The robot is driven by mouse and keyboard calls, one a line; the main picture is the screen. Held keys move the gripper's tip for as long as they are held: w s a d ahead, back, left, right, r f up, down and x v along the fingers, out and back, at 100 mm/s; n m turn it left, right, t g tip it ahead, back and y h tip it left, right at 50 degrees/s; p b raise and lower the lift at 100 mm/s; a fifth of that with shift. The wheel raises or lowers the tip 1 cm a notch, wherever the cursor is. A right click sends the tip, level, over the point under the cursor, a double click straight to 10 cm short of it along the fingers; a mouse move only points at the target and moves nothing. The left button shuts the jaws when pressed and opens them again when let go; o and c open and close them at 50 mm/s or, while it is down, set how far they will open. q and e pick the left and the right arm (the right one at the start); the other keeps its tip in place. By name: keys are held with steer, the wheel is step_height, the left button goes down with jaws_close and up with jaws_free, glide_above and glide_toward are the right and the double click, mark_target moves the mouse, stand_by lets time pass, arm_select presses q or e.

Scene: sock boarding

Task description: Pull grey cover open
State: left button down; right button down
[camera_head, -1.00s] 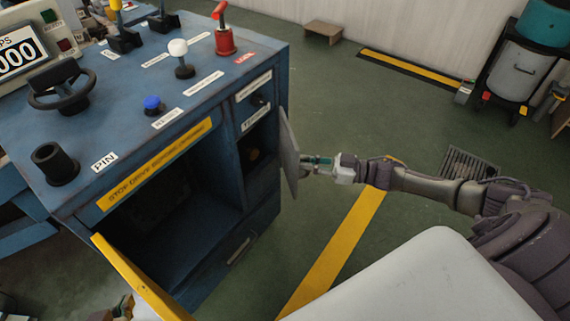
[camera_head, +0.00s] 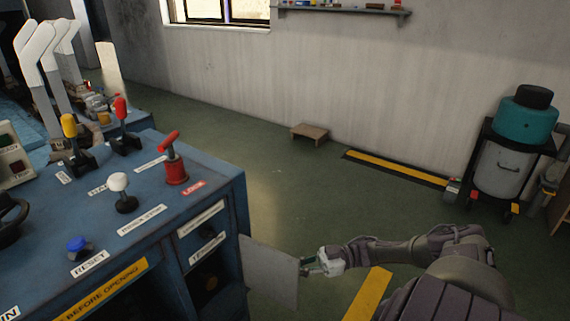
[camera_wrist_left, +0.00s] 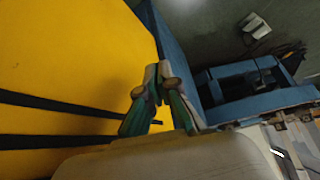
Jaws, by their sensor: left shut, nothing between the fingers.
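The grey cover (camera_head: 268,275) is a thin flat panel hinged at the right side of the blue console (camera_head: 150,215). It stands swung out from the console, with its broad face in view. My right gripper (camera_head: 308,268) is at the cover's free right edge; its fingers are too small to tell whether they grip it. My left gripper (camera_wrist_left: 158,76) is shut and empty in the left wrist view, in front of the yellow panel (camera_wrist_left: 70,60) with dark stripes. The left gripper is outside the head view.
The console top carries a red lever (camera_head: 174,165), a white knob (camera_head: 120,190) and a blue button (camera_head: 78,246). A small wooden step (camera_head: 310,132) and a cart with a teal container (camera_head: 525,120) stand by the wall. The floor between is clear.

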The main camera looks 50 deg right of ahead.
arm_select(q)
steer(key=shift+w+d+r, duration=0.1)
steer(key=shift+w+r, duration=0.05)
steer(key=shift+w, duration=0.1)
arm_select(e)
steer(key=shift+w+d, duration=0.15)
steer(key=shift+d, duration=0.3)
arm_select(q)
steer(key=shift+t, duration=0.3)
arm_select(e)
steer(key=c, duration=1.2)
jaws_free()
steer(key=v, duration=1.2)
